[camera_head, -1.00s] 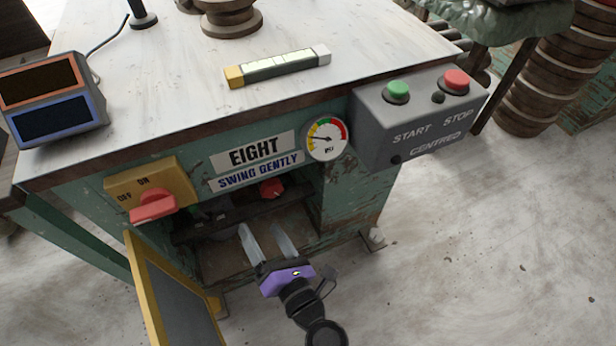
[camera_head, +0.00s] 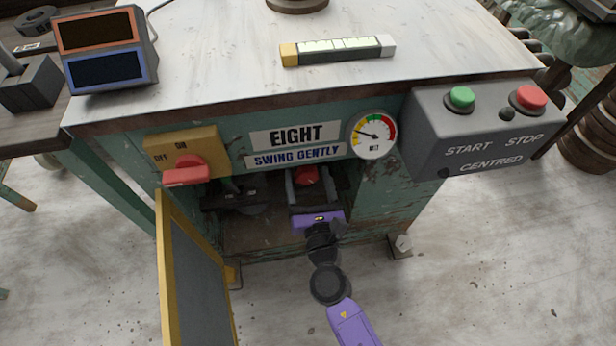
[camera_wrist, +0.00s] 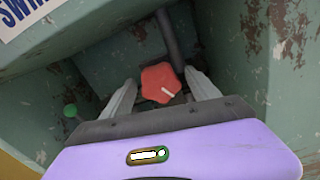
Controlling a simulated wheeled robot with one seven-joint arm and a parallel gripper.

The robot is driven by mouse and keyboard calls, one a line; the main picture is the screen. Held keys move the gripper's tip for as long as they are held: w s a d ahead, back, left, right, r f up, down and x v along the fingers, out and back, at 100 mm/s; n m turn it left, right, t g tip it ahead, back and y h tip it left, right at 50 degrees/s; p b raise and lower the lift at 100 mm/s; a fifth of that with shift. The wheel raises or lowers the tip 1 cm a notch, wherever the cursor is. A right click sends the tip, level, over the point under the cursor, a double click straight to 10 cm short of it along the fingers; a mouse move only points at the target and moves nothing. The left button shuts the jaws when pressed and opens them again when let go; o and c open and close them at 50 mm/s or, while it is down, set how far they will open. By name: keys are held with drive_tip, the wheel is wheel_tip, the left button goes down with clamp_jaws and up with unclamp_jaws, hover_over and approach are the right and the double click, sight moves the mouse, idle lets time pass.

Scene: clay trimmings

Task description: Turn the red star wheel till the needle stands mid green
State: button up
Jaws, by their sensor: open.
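The red star wheel (camera_head: 306,176) sits inside the open bay under the bench top. In the wrist view the star wheel (camera_wrist: 158,83) shows a white mark pointing to lower right. My gripper (camera_head: 308,182) is open and reaches into the bay, one finger on each side of the wheel. In the wrist view my gripper (camera_wrist: 161,80) shows a gap between each finger and the wheel; I cannot tell the exact depth. The round gauge (camera_head: 372,135) is on the front panel, right of the labels. Its needle points left and slightly up, in the yellow, left of the green.
A yellow-framed door (camera_head: 172,275) stands open at the bay's left. A red-handled switch (camera_head: 187,172) is above it. The grey START/STOP box (camera_head: 470,130) juts out at right. A green knob (camera_wrist: 70,110) shows inside the bay. Bay walls are close around my gripper.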

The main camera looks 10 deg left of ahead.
drive_tip(key=shift+w, duration=0.1)
drive_tip(key=c, duration=1.4)
drive_tip(key=m+b, duration=0.2)
drive_tip(key=m, duration=0.2)
drive_tip(key=shift+f, duration=0.15)
drive_tip(key=m+b, duration=0.2)
drive_tip(key=m, duration=0.2)
drive_tip(key=shift+m, duration=0.3)
drive_tip(key=m+b, duration=0.2)
drive_tip(key=m, duration=0.2)
drive_tip(key=m+b, duration=0.2)
drive_tip(key=m, duration=0.3)
